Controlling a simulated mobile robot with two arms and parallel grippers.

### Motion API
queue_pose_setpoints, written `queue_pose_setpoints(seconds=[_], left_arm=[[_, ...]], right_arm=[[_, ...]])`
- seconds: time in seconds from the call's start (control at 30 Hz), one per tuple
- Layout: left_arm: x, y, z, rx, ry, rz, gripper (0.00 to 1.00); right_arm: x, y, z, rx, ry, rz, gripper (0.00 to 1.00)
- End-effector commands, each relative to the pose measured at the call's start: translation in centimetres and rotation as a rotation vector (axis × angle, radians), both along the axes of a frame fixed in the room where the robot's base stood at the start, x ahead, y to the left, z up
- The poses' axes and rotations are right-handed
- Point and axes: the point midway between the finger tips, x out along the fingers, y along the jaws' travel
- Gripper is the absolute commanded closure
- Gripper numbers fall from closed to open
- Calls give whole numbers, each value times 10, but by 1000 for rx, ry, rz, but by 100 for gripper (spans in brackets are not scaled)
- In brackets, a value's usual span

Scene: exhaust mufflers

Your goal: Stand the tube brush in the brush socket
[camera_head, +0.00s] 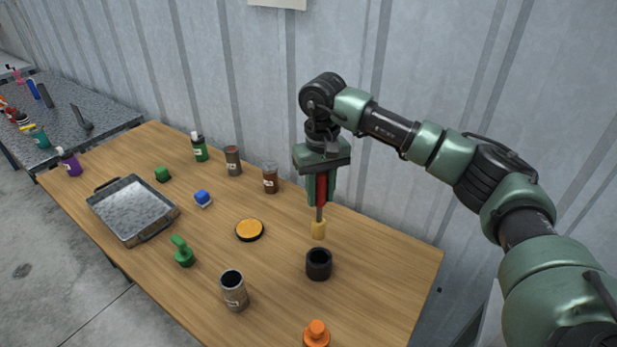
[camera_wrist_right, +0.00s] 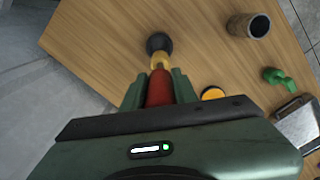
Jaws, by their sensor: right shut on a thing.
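The tube brush has a red handle, a thin grey shaft and a yellow tip (camera_head: 318,229). It hangs upright, tip down, in my right gripper (camera_head: 320,190), which is shut on the red handle. The black cup, which looks like the brush socket (camera_head: 319,264), stands on the table just below the tip. In the head view the tip appears above the socket's rim and apart from it. In the right wrist view the red handle (camera_wrist_right: 160,88) sits between the fingers, and the yellow tip partly overlaps the dark socket (camera_wrist_right: 158,43). My left gripper is out of view.
On the wooden table (camera_head: 285,285) stand a grey can (camera_head: 234,290), an orange-topped item (camera_head: 316,334), a yellow disc (camera_head: 250,230), a green stamp-like item (camera_head: 182,252) and a metal tray (camera_head: 132,209). Several bottles line the back. A corrugated wall rises behind.

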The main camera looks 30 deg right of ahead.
Motion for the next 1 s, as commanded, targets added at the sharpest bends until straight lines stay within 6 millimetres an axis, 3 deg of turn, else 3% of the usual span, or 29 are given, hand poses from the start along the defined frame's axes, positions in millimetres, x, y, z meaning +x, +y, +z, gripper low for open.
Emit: queue_pose_setpoints(seconds=[0.07,0.17,0.4,0.5,0.63,0.8,1.0], left_arm=[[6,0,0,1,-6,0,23],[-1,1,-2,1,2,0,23],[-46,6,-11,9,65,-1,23],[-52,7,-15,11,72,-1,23],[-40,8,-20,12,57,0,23],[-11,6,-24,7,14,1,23],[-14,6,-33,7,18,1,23]], right_arm=[[0,0,-1,0,0,0,100],[0,0,-4,0,0,0,100],[-1,0,-17,0,1,0,100],[-1,0,-25,-1,2,0,100],[-1,0,-36,-1,1,0,100],[-1,0,-49,0,0,0,100],[-1,0,-66,0,1,0,100]])
